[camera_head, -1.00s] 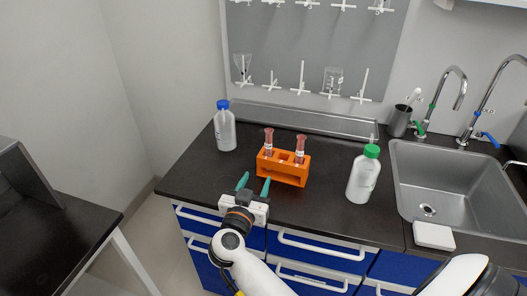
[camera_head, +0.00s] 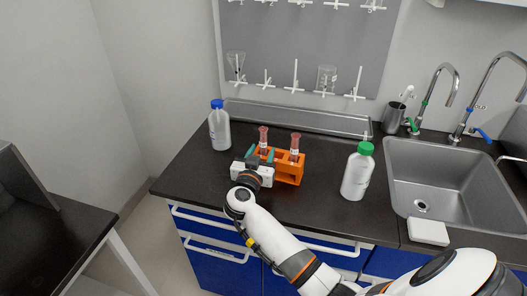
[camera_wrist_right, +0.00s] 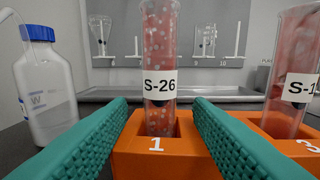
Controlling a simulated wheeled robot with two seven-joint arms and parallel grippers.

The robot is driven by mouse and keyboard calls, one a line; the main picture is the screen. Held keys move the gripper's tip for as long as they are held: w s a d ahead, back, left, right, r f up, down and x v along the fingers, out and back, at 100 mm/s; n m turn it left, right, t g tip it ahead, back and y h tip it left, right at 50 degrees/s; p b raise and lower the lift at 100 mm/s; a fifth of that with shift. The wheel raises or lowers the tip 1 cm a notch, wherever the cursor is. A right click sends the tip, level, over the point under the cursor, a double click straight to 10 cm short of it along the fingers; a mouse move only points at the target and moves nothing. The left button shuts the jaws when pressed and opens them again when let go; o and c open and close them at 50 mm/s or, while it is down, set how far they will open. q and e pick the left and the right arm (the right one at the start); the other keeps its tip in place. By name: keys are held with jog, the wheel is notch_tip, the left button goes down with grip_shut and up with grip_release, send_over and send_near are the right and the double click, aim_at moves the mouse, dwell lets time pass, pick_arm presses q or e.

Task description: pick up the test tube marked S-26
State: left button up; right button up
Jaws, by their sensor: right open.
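The test tube marked S-26 (camera_wrist_right: 159,70) stands upright in slot 1 of the orange rack (camera_wrist_right: 150,158), with reddish contents and a white label. In the head view this tube (camera_head: 263,136) is the left one in the rack (camera_head: 290,172). My right gripper (camera_head: 261,155) is open at the rack's left end. In the wrist view its teal fingers (camera_wrist_right: 158,125) lie left and right of the tube, apart from it, with the tube ahead between them. A second tube (camera_wrist_right: 295,70), its label partly cut off as "S-1", stands in slot 3. My left gripper is not seen.
A blue-capped bottle (camera_head: 219,128) stands left of the rack. A green-capped bottle (camera_head: 358,172) stands to its right, before the sink (camera_head: 450,185). A grey tray (camera_head: 300,118) lies along the wall behind.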

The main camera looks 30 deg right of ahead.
grip_shut()
jog(key=shift+r, duration=0.15)
